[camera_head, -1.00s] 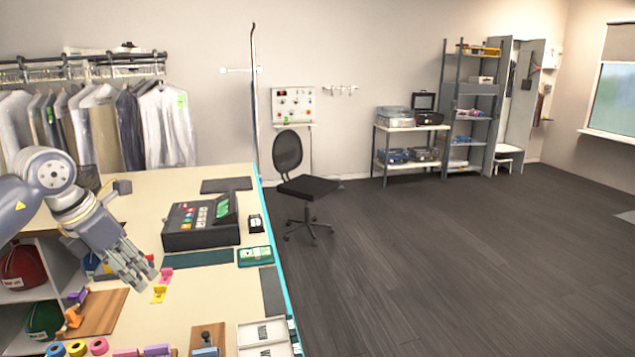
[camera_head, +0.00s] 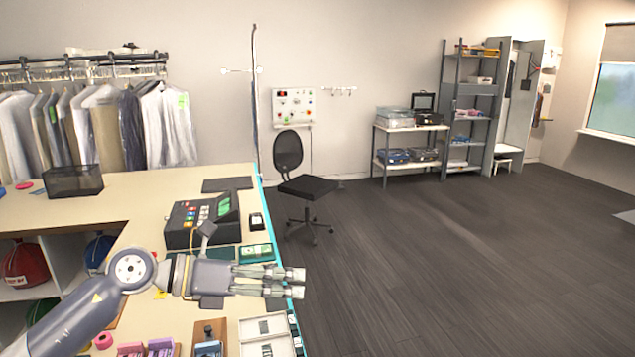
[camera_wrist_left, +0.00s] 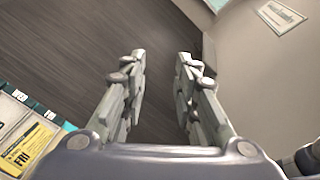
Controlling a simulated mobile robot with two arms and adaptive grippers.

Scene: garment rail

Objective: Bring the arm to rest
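My left arm comes in from the lower left in the head view. My left gripper (camera_head: 296,281) is above the counter's right edge, in front of the cash register (camera_head: 202,222), pointing right. In the left wrist view the same gripper (camera_wrist_left: 160,85) has its two fingers apart with only dark floor between them. It is open and empty. My right gripper is not in view.
The counter (camera_head: 130,205) holds a black mesh tray (camera_head: 74,181), a white box (camera_head: 264,330) and small coloured items. A garment rail (camera_head: 85,64) with clothes stands behind. A black chair (camera_head: 307,187) stands right of the counter. The dark floor (camera_head: 450,260) is open.

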